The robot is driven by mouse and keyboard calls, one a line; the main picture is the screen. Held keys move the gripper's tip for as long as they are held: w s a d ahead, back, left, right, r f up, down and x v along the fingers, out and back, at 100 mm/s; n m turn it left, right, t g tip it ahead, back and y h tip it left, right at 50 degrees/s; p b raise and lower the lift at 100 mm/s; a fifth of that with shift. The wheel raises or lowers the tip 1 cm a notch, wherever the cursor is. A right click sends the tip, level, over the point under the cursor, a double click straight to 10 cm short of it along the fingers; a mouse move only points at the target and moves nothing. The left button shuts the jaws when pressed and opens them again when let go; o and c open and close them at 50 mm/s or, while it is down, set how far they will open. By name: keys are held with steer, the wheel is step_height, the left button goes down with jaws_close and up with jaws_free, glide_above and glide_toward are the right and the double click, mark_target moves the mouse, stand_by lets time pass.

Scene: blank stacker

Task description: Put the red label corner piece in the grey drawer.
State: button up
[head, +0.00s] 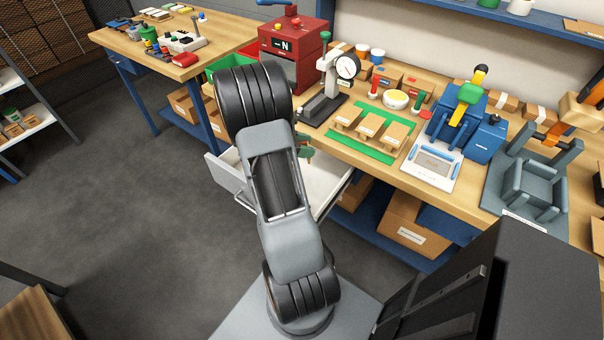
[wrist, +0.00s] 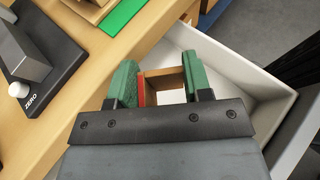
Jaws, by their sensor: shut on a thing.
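The red label corner piece (wrist: 165,73) is a small wooden angle with a red face on its left side in the wrist view. My gripper (wrist: 162,82) is shut on it, with a green finger on each side. The grey drawer (wrist: 240,75) is pulled open, and its pale floor and walls show behind and below the piece. In the head view the drawer (head: 228,174) sticks out from under the bench. My arm covers part of it, and only a bit of my green gripper (head: 305,149) shows over the drawer. The exact height above its floor is unclear.
The wooden bench (head: 460,200) runs along the drawer's back side. A dial gauge stand (head: 328,98) and a green mat with wooden pieces (head: 340,143) are on it. A red press (head: 293,48) stands behind my arm. The visible drawer floor looks clear.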

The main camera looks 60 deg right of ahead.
step_height(320, 180, down, 11)
steer(key=shift+f, duration=0.1)
steer(key=s+d, duration=0.3)
steer(key=shift+f, duration=0.2)
steer(key=shift+a+f, duration=0.1)
steer(key=shift+f, duration=0.35)
steer(key=shift+f, duration=0.15)
steer(key=o, duration=0.9)
